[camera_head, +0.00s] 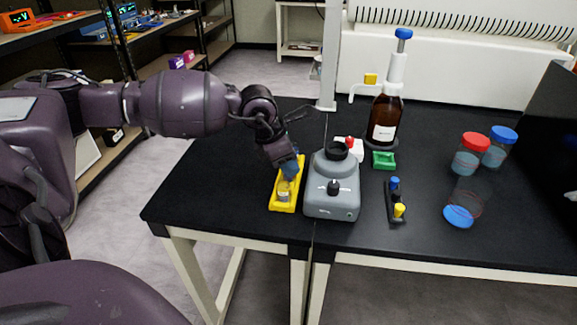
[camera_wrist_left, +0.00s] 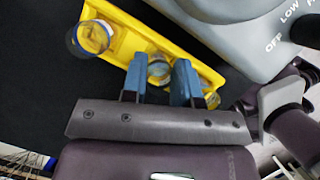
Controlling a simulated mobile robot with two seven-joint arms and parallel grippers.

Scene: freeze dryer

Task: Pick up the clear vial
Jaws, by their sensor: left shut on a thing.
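The yellow rack (camera_head: 275,203) lies on the black table, left of the grey mixer. A small clear vial (camera_head: 284,190) shows in it below my left gripper (camera_head: 289,170). In the left wrist view the rack (camera_wrist_left: 125,37) holds a large clear vial (camera_wrist_left: 92,37) at the left end and another small vial (camera_wrist_left: 211,99) at the right end. My left gripper (camera_wrist_left: 162,82) has its blue fingers either side of a vial (camera_wrist_left: 160,70) in the middle of the rack, shut on it. This vial's lower part is hidden. My right gripper is in no view.
The grey mixer (camera_head: 333,190) stands close to the right of the rack. Beyond are a brown bottle (camera_head: 385,118), a green block (camera_head: 384,160), a small black rack (camera_head: 395,205) and capped jars (camera_head: 466,160). The table's left part is clear.

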